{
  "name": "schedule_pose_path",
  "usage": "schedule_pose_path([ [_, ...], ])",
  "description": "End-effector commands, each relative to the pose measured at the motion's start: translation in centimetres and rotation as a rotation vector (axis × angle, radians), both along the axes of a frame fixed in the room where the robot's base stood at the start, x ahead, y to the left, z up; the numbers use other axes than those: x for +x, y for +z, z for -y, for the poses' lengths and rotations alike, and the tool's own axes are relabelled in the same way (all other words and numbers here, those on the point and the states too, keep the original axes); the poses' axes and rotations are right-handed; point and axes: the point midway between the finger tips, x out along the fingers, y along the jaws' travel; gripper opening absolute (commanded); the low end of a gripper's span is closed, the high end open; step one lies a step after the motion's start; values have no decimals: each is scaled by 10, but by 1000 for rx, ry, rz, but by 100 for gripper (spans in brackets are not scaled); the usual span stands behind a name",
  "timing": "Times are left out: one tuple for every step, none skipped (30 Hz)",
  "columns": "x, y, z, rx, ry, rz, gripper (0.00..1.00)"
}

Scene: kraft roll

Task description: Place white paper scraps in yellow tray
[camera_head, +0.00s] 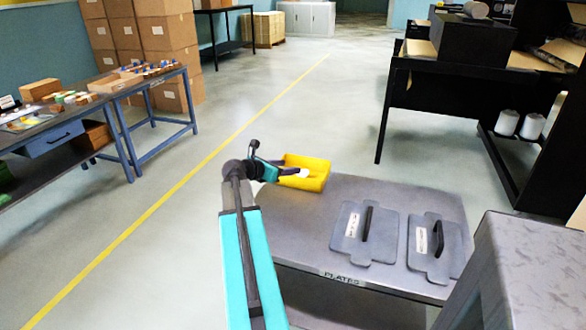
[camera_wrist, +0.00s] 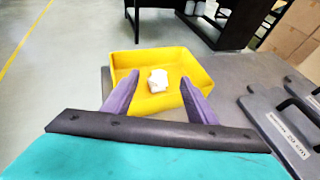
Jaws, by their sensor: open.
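The yellow tray (camera_head: 318,173) sits at the far left corner of the grey table; in the wrist view the tray (camera_wrist: 203,68) fills the upper middle. A crumpled white paper scrap (camera_wrist: 158,80) shows against the tray's floor, and a small white patch of it (camera_head: 303,173) shows in the head view. My gripper (camera_wrist: 160,79) is open over the tray, its purple fingers on either side of the scrap with gaps between. In the head view my gripper (camera_head: 296,172) is at the tray's near left side. The scrap's exact height above the floor is unclear.
Two grey plates with handles (camera_head: 365,233) (camera_head: 435,248) lie on the grey table (camera_head: 300,235) right of the tray. A black workbench (camera_head: 455,95) stands behind on the right. A blue-framed bench (camera_head: 55,128) with small items is at left. Floor between is clear.

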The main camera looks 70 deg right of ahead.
Motion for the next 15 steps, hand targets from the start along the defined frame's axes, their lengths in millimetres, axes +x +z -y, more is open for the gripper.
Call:
schedule_pose_path([
  [2,3,-9,-1,3,1,52],
  [3,5,-13,0,2,1,52],
  [5,7,-17,0,1,0,52],
  [6,8,-20,0,2,1,52],
  [8,9,-23,0,2,1,52],
  [9,11,-26,0,2,0,52],
  [10,12,-28,0,1,-1,52],
  [10,13,-30,0,1,0,52],
  [11,13,-32,0,0,0,52],
  [11,14,-33,0,0,0,52],
  [11,14,-34,0,0,0,52],
  [12,15,-34,0,0,0,52],
  [12,15,-35,0,0,0,52],
  [12,15,-35,0,0,0,52],
  [12,15,-35,0,0,0,52],
])
